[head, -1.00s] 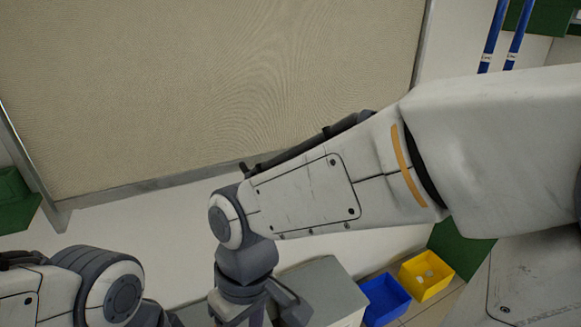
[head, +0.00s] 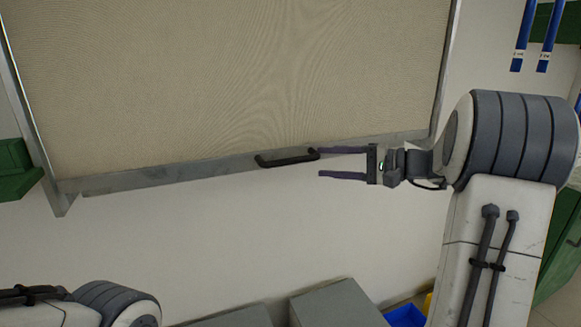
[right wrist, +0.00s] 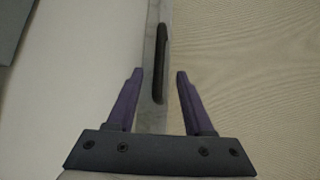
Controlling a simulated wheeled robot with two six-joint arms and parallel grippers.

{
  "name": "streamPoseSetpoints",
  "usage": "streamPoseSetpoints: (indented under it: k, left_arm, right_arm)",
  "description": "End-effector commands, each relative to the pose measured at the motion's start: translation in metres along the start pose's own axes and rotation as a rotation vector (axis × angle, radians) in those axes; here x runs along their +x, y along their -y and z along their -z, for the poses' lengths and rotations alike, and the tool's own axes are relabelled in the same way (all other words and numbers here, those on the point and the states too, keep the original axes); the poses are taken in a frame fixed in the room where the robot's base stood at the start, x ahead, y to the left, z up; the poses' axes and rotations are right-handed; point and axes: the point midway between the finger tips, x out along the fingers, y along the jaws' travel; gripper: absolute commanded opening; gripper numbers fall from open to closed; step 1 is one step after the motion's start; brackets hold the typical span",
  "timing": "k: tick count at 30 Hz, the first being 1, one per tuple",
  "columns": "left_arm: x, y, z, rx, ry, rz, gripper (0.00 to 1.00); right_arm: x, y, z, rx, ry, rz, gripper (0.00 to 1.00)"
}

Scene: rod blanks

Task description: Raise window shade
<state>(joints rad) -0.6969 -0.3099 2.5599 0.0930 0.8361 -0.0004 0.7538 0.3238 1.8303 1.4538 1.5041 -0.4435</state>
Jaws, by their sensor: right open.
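The beige window shade (head: 230,80) hangs lowered in its metal frame, with a grey bottom rail (head: 180,174). A black handle (head: 287,161) sits on the rail near its middle; it also shows upright in the right wrist view (right wrist: 160,65). My right gripper (head: 319,162) is open and empty, its purple fingers pointing left just right of the handle. In the right wrist view (right wrist: 158,72) the handle lies between the lines of the two fingers, mostly beyond their tips. Whether a finger touches it I cannot tell. My left arm shows at the lower left; its gripper is not in view.
A metal side rail (head: 446,70) edges the shade at right. Grey boxes (head: 340,304) and a blue bin (head: 405,316) stand below. Green shelving (head: 18,172) is at the left, and blue tubes (head: 524,35) hang at the upper right. The wall below the shade is clear.

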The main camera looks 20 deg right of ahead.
Motion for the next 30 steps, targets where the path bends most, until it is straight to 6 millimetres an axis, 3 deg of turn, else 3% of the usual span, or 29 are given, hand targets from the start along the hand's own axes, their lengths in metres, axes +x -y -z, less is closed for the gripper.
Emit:
streamPoseSetpoints:
  k: [9,15,27,28,30]
  left_arm:
    - [-0.007,-0.001,0.0,0.0,0.0,0.0,0.5]
    - [-0.01,-0.001,0.001,0.0,0.0,0.0,0.5]
    - [-0.011,-0.001,0.001,0.0,0.0,0.0,0.5]
    - [-0.011,-0.001,0.001,0.0,0.0,0.0,0.5]
    - [-0.011,-0.001,0.001,0.0,0.0,0.0,0.5]
  right_arm:
    - [0.06,0.0,-0.003,0.004,0.009,-0.004,0.52]
    - [0.087,0.0,-0.002,0.002,0.006,-0.004,0.52]
    - [0.097,-0.001,-0.002,0.002,0.003,-0.004,0.52]
    - [0.097,-0.001,-0.002,0.002,0.003,-0.004,0.48]
    - [0.097,-0.001,-0.002,0.003,0.003,-0.004,0.21]
